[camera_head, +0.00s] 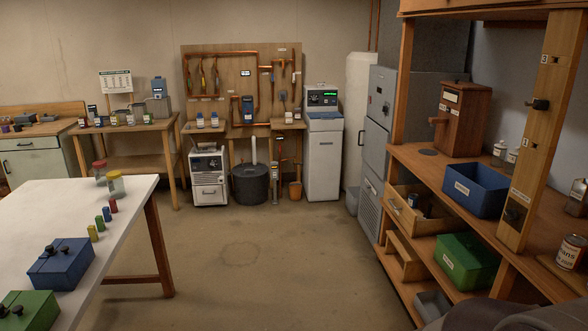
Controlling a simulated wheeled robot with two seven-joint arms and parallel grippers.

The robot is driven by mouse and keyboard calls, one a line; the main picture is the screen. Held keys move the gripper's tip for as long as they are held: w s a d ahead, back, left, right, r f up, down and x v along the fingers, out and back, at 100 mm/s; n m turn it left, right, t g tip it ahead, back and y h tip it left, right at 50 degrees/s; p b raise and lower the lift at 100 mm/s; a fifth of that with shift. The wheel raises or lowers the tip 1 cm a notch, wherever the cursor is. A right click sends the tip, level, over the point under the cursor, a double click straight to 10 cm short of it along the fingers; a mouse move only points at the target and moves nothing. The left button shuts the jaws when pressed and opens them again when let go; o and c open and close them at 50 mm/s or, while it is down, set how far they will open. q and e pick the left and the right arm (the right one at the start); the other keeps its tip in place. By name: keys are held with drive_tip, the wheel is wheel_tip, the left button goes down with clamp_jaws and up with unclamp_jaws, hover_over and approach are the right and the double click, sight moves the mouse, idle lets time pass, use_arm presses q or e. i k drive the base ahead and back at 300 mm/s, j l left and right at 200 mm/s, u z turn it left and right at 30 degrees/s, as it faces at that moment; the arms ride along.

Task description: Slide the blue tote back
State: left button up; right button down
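The blue tote (474,192) stands upright on the wooden counter (415,157) at the right. It is an open bin with a white label on its front face, and it sits close to the counter's front edge. Its right end is beside an upright wooden post and may be partly hidden by it. Neither of my grippers shows in the head view. A dark rounded shape at the bottom right edge may be part of my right arm.
Behind the tote stands a wooden dispenser box (461,118), with small bottles (499,153) to its right. The wooden post (535,120) rises at the counter's front. Below are an open drawer (405,213) and a green bin (466,262). The floor (240,265) is clear.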

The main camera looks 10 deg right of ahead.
sight(480, 189)
drive_tip(key=i+z, duration=0.15)
drive_tip(key=i, duration=0.35)
drive_tip(key=i+z, duration=0.15)
drive_tip(key=i, duration=0.35)
drive_tip(key=i+j+z, duration=0.2)
drive_tip(key=i, duration=0.3)
drive_tip(key=i+j+z, duration=0.15)
drive_tip(key=i, duration=0.35)
drive_tip(key=i+j+z, duration=0.15)
drive_tip(key=i, duration=0.35)
drive_tip(key=i+j+z, duration=0.15)
drive_tip(key=i+z, duration=0.3)
drive_tip(key=i+j+z, duration=0.3)
drive_tip(key=i+z, duration=0.15)
drive_tip(key=i+j+z, duration=0.7)
drive_tip(key=j+z, duration=0.15)
drive_tip(key=j, duration=0.1)
